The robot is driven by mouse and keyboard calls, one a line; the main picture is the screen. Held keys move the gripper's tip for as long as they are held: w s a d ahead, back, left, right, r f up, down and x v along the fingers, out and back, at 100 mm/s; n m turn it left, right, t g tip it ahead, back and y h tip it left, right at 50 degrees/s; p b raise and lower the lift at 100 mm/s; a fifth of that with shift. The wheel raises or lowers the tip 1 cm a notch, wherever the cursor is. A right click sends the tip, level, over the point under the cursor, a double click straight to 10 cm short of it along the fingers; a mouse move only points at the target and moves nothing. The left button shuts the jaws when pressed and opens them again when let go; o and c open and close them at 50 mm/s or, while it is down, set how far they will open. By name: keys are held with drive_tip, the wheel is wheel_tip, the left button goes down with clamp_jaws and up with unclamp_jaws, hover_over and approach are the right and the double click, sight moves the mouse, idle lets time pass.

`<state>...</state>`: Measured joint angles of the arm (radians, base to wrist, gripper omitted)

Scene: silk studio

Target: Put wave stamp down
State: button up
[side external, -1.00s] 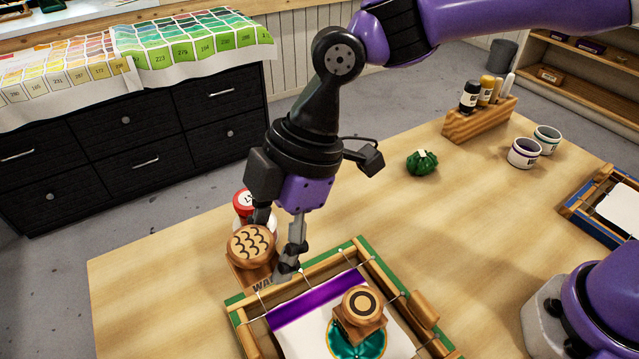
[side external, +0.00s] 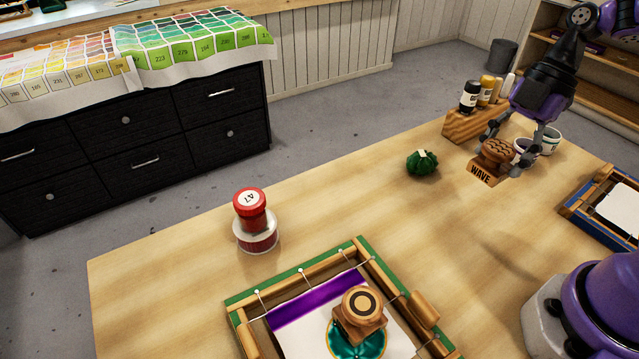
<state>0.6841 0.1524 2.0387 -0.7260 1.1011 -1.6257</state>
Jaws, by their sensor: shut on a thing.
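The wave stamp (side external: 482,175) is a wooden block lettered WAVE with a round knob carved with wave lines. It is at the right of the side external view, between the dark green bundle and the cups. My gripper (side external: 502,152) is shut on it from above, with a finger on each side of the knob. The stamp looks upright. I cannot tell whether its base touches the table or hangs slightly above it.
A wooden bottle rack (side external: 470,122) is just behind the stamp, a green bundle (side external: 422,163) to its left, and cups (side external: 548,139) to its right. A red-capped jar (side external: 256,222) stands left. The middle table is clear.

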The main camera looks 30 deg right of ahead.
hover_over(505, 197)
drive_tip(key=d, duration=0.2)
drive_tip(key=f, duration=0.6)
drive_tip(key=shift+a, duration=0.25)
drive_tip(key=shift+f, duration=1.9)
drive_tip(key=shift+f, duration=0.15)
drive_tip(key=o, duration=1.1)
drive_tip(key=shift+o, duration=0.2)
